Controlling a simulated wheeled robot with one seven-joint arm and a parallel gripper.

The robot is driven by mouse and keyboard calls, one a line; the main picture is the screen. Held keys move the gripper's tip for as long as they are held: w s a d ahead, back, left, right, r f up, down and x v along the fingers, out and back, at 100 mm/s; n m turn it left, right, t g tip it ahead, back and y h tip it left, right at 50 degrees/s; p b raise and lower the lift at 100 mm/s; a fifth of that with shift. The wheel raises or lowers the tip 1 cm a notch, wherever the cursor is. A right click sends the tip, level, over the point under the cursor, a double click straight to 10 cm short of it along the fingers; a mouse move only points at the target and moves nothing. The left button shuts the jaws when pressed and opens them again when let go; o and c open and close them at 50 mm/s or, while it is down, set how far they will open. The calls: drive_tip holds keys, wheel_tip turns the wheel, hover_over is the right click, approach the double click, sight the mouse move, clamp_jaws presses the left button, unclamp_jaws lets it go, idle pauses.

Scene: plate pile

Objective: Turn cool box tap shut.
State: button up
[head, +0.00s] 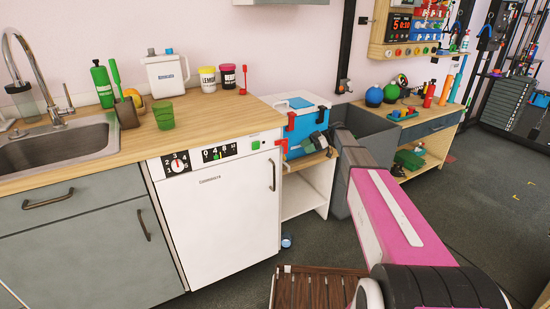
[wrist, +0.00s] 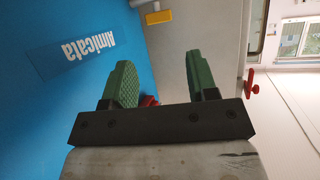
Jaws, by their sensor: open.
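The cool box (head: 301,122) is blue with a white lid and red corner parts. It stands on a low wooden-topped unit right of the white appliance. Its blue face with upside-down lettering fills the left of the wrist view (wrist: 60,90). My gripper (head: 309,145) is at the front of the box, its green fingers apart. In the wrist view my gripper (wrist: 158,62) is open, with nothing seen held. A small red part, possibly the tap (wrist: 150,100), shows low between the fingers, mostly hidden by the left finger and the gripper's bar. I cannot tell its turn position.
A white dishwasher (head: 220,205) stands left of the box, under a wooden counter (head: 225,105) with a jug and pots. A grey bin (head: 368,130) is on the right. In the wrist view a separate red part (wrist: 252,82) lies right of the fingers.

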sight(284, 159)
drive_tip(key=x, duration=1.1)
drive_tip(key=shift+w+a+r, duration=0.1)
drive_tip(key=shift+w+r, duration=0.05)
drive_tip(key=shift+r, duration=0.05)
drive_tip(key=c, duration=0.6)
